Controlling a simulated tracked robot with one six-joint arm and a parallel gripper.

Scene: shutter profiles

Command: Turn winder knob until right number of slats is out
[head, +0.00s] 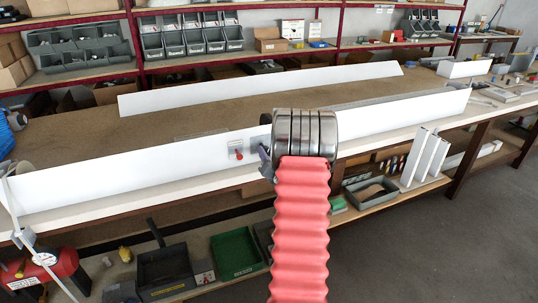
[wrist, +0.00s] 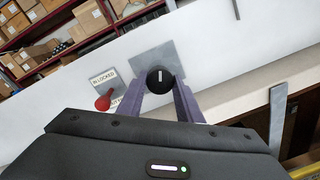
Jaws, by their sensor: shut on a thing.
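The winder knob (wrist: 160,78) is black with a white line, which stands near upright in the wrist view. It sits on a grey plate (wrist: 147,62) on the long white front panel (head: 120,175). My gripper (wrist: 160,92) is shut on the knob, with a purple finger on each side. In the head view my gripper (head: 265,153) is at the panel, and my arm hides the knob. A red lever (wrist: 103,102) is left of the knob, beside a label (wrist: 103,82) reading "IN LOCKED"; the lower label is partly hidden. I cannot make out separate slats.
A second white panel (head: 260,87) stands behind, across the brown bench top (head: 210,112). Shelves with grey bins (head: 185,40) are at the back. White profiles (head: 428,158) stand at the right. Floor is clear at lower right.

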